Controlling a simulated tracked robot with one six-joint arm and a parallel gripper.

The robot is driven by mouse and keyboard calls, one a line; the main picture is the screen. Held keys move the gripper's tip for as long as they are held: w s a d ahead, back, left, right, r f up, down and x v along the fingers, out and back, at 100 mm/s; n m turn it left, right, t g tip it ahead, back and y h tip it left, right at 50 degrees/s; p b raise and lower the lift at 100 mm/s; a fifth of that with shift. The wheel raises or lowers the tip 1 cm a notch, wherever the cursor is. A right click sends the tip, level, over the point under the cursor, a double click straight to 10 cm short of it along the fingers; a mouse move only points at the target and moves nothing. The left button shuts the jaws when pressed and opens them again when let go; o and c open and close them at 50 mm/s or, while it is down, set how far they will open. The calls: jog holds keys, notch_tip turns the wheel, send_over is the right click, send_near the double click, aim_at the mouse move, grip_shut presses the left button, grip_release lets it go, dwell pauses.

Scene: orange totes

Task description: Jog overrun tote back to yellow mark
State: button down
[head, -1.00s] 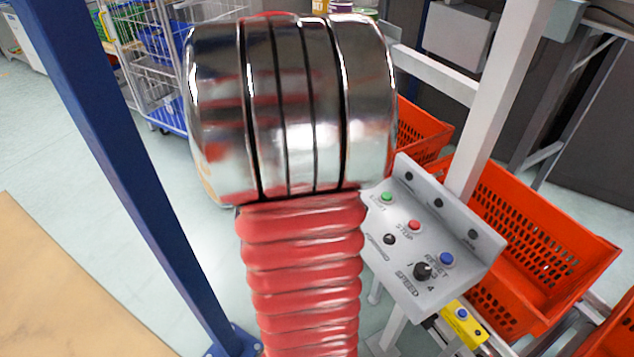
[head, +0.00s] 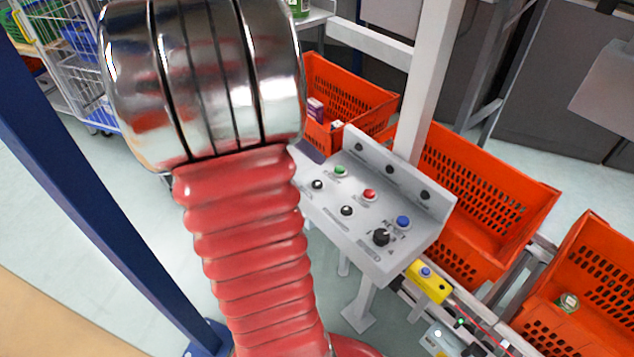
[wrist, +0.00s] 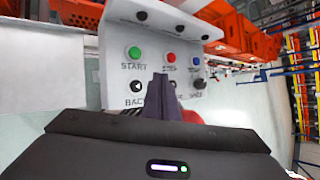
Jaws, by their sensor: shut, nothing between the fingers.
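A grey control panel (head: 330,215) carries a green button (head: 340,171), a red button (head: 369,195), a blue button (head: 403,221), two black buttons and a black speed knob (head: 381,237). In the wrist view the green START button (wrist: 134,52) and black BACK button (wrist: 137,87) are readable. My gripper (wrist: 160,78) is shut and empty, its dark tips in front of the panel, between BACK and the knob; contact cannot be told. Orange totes stand behind the panel (head: 480,215), at the upper left (head: 375,105) and at the right (head: 590,260). I cannot make out a yellow mark.
A yellow box with a blue button (head: 428,281) sits on the conveyor's near rail, with a thin red line beside it. A white post (head: 432,80) rises behind the panel. A blue post (head: 90,220) stands at left.

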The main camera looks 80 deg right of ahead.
aim_at(312, 183)
jog(key=shift+f, duration=2.4)
jog(key=shift+f, duration=0.15)
jog(key=shift+f, duration=0.25)
jog(key=shift+f, duration=0.45)
dwell(1.0)
jog(key=shift+r, duration=0.9)
notch_tip(312, 183, up, 5)
dwell(0.9)
